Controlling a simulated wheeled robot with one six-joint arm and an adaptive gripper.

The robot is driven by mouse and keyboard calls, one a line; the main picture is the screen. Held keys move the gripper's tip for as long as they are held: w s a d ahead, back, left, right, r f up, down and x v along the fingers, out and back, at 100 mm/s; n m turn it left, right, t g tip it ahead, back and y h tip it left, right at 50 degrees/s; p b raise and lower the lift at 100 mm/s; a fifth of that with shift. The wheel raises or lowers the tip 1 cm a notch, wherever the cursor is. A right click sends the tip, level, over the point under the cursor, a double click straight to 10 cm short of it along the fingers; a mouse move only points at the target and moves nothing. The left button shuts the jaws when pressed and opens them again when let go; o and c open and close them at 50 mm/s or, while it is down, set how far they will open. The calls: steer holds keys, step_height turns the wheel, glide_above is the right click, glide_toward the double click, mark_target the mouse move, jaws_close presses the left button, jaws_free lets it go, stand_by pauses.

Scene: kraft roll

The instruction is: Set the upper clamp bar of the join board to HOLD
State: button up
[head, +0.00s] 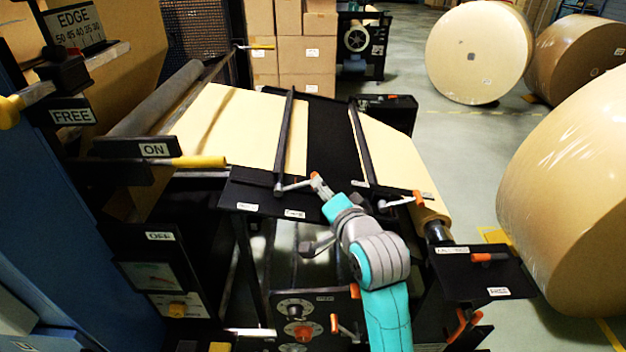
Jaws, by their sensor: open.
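The join board is a sloping black board (330,131) in the middle of the head view, with kraft paper on both sides of its bare middle. Two dark clamp bars cross it. I take the left one, higher on the slope, as the upper clamp bar (289,135); the lower bar (362,147) is to its right. The upper bar's grey lever (293,186) points right and ends in an orange grip (321,187). My gripper (324,192) is open at this grip, its fingers small and partly hidden; contact is unclear. Two small labels below the lever are unreadable.
The lower bar's lever (400,200) with an orange grip is close to the right of my wrist. A yellow-handled ON lever (195,161) juts out at left. A knob panel (297,325) is below. Large paper rolls (573,190) stand on the right.

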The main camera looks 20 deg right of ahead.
steer(key=x, duration=0.7)
steer(key=shift+c, duration=0.2)
steer(key=shift+s, duration=0.1)
jaws_close()
